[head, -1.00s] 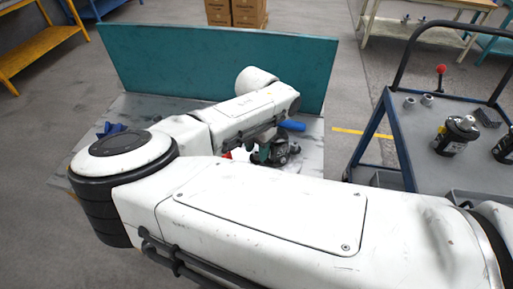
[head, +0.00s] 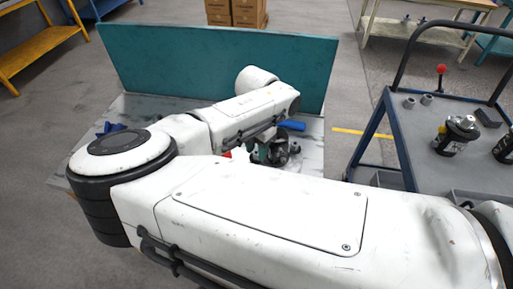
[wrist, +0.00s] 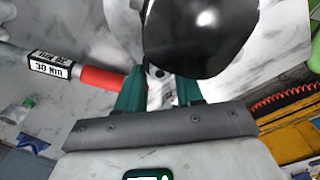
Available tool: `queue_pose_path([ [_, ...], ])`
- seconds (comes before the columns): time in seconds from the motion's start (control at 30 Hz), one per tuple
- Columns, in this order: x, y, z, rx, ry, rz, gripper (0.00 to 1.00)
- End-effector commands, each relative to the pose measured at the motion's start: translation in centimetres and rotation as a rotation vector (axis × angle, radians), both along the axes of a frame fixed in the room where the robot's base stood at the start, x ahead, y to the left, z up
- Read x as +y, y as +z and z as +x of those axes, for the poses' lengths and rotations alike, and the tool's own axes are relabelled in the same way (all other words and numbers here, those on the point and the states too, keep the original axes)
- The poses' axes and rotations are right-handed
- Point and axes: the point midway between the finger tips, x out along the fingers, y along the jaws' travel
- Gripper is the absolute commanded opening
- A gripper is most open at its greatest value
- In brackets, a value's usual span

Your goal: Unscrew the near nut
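The hydraulic motor shows in the head view as a small dark body (head: 281,150) on the bench, partly hidden behind my arm. In the wrist view its glossy black rounded housing (wrist: 200,35) fills the top middle. My gripper (wrist: 161,80) has its two teal fingers apart, reaching in beside the housing. Between the fingertips is a small dark and metallic part (wrist: 157,72), which may be the near nut. I cannot tell whether the fingers touch it. In the head view my gripper (head: 260,153) is small, right at the motor's left side.
A tool with a red section (wrist: 102,78) and a 30 Nm label lies left of the fingers. The bench (head: 312,165) has a teal back panel (head: 220,65). A blue item (head: 292,126) lies behind the motor. A cart (head: 425,165) with motor parts stands at right.

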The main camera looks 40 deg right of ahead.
Motion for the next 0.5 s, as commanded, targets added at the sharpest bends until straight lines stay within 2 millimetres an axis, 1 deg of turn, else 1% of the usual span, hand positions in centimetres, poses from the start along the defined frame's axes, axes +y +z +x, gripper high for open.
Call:
queue_pose_path([
  [0.13, 0.00, -0.11, 0.02, -0.001, -0.010, 0.000, 0.36],
  [0.2, 0.02, -0.22, 0.05, -0.001, -0.054, 0.001, 0.36],
  [0.27, 0.03, -0.37, 0.08, -0.003, -0.122, 0.002, 0.36],
  [0.5, 0.04, -0.40, 0.09, -0.003, -0.444, 0.002, 0.36],
])
